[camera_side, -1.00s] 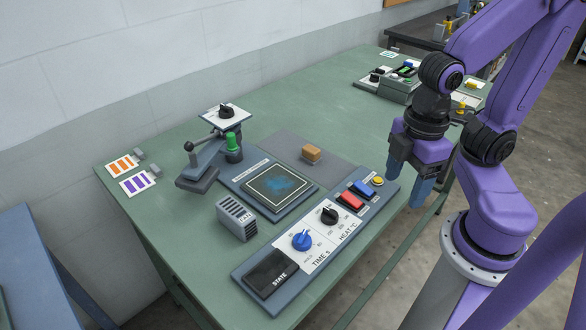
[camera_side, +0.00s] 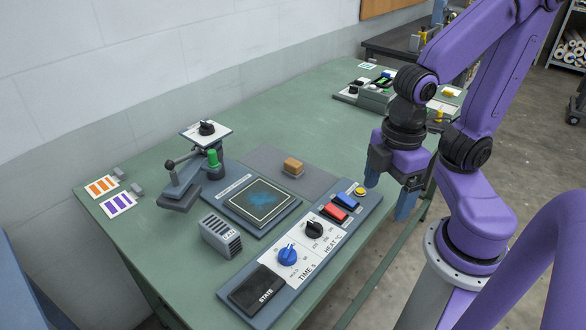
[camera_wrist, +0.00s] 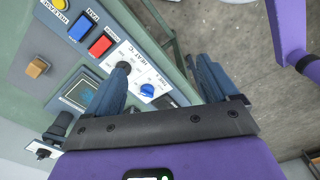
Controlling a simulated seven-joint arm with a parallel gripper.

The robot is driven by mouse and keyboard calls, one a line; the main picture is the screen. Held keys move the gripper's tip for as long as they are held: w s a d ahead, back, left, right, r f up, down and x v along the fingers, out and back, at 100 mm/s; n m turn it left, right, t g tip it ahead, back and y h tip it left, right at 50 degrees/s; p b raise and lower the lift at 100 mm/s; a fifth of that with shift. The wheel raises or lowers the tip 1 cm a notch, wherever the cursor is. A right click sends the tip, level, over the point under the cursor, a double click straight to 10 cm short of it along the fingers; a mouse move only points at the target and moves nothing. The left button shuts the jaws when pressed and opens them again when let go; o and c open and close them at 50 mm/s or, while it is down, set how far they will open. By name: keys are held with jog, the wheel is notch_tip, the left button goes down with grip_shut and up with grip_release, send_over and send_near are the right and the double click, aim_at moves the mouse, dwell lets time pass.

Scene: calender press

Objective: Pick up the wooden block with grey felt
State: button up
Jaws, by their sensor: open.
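The wooden block (camera_side: 293,166) is small and tan-brown. It sits on a flat grey patch (camera_side: 262,160) behind the dark square plate (camera_side: 262,201). It also shows at the left edge of the wrist view (camera_wrist: 37,67). I cannot make out its grey felt. My gripper (camera_side: 389,195) is open and empty, pointing down near the bench's front edge, to the right of the block and beyond the panel's yellow button. In the wrist view my gripper (camera_wrist: 162,64) has its two blue fingers spread apart, well to the right of the block.
A control panel (camera_side: 300,262) with knobs and red, blue and yellow buttons lies between my gripper and the plate. Green bench behind the block is clear.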

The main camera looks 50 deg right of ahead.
jog(key=w+a+r+m, duration=0.1)
jog(key=w+a+m, duration=0.1)
jog(key=w+m, duration=0.55)
jog(key=m, duration=2.3)
send_over(293, 162)
jog(key=f, duration=0.2)
notch_tip(293, 162, down, 16)
jog(key=shift+f, duration=0.2)
jog(key=c, duration=1.1)
